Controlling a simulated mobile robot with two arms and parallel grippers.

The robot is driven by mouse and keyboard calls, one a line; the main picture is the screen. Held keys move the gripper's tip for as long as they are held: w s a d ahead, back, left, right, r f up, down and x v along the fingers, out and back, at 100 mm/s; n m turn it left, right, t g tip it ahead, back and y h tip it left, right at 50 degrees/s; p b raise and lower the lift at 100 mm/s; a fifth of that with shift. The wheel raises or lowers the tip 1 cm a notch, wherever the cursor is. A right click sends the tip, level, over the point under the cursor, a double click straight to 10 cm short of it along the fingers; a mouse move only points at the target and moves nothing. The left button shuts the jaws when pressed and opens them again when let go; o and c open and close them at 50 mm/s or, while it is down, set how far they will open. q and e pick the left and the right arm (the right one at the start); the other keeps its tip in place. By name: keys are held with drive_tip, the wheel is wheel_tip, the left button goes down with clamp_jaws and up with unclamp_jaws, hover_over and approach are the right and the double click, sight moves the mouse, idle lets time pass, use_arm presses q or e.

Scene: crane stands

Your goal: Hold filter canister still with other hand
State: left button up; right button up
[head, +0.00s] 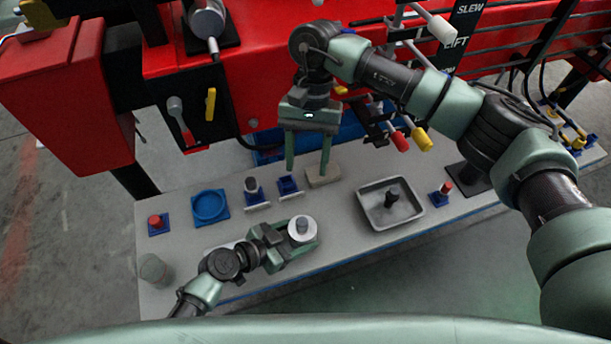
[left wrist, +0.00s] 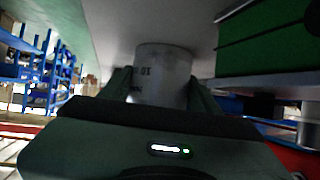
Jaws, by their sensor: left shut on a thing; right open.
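The filter canister (head: 302,225), a white cylinder with a grey knob on top, stands near the front edge of the bench. My left gripper (head: 300,238) is shut on it from the left, low around its body. In the left wrist view the canister (left wrist: 162,72) shows pale, with dark lettering, between the two fingers. My right gripper (head: 307,170) is open and empty, pointing down behind the canister. Its fingers are apart, close to a beige block (head: 323,178); I cannot tell whether they touch it.
A blue round dish (head: 209,207), a red-topped piece (head: 156,223) and a clear cup (head: 153,268) stand left on the bench. A grey tray (head: 371,222) with a dark part stands right. The red crane panel (head: 230,100) with levers rises behind.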

drive_tip(key=shift+w+r, duration=0.1)
drive_tip(key=shift+r, duration=0.3)
use_arm(q)
drive_tip(key=o, duration=1.3)
drive_tip(key=shift+o, duration=0.2)
drive_tip(key=shift+a, duration=0.1)
drive_tip(key=v, duration=1.2)
drive_tip(key=shift+s, duration=0.1)
